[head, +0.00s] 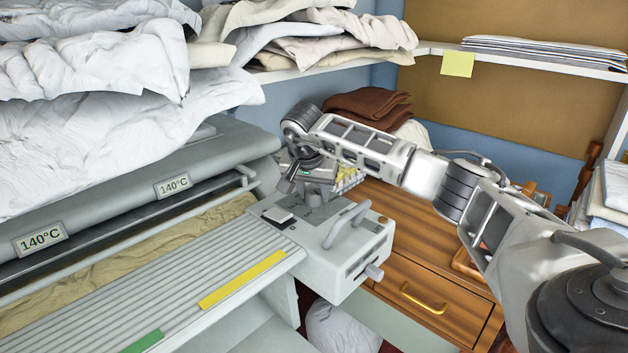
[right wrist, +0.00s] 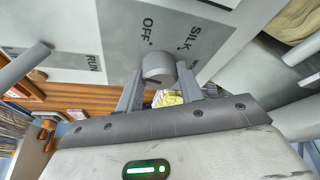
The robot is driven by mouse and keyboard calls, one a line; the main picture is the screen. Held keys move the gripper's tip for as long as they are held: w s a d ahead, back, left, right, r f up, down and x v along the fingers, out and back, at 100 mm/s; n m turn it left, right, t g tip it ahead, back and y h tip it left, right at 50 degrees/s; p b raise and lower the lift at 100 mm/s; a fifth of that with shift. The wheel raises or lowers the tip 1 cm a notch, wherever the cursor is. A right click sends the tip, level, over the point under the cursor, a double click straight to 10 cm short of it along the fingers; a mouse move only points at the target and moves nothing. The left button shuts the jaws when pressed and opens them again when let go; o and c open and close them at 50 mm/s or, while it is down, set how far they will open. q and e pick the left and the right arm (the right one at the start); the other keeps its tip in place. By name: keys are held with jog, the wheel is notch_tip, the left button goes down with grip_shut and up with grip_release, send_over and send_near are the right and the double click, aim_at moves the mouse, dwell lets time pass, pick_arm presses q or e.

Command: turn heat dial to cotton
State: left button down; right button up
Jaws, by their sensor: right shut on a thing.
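The heat dial (right wrist: 158,68) is a round grey knob on a grey panel in the right wrist view. The printed words OFF and SILK stand beside it, with part of another word starting with W. No cotton mark is readable, and I cannot tell where the dial points. My right gripper (right wrist: 158,84) has its two fingers on either side of the dial and is shut on it. My left gripper is not in view.
The ironer's roller carries 140°C labels (head: 173,186). White linen (head: 90,130) is heaped at left. The word RUN (right wrist: 93,63) shows on the panel.

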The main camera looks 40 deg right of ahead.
jog(key=shift+r+m+g+h+p, duration=0.3)
jog(key=shift+m+p, duration=0.45)
jog(key=shift+m, duration=0.25)
jog(key=m+g+p, duration=0.1)
jog(key=m, duration=0.1)
jog(key=shift+w+m+p, duration=0.15)
jog(key=shift+m+p, duration=0.15)
jog(key=shift+p, duration=0.05)
jog(key=shift+f+m+g+p, duration=0.2)
jog(key=shift+m+g+p, duration=0.45)
jog(key=shift+m, duration=1.15)
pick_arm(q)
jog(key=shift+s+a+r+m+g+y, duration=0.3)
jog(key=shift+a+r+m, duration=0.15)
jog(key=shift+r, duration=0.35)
pick_arm(e)
jog(key=o, duration=1)
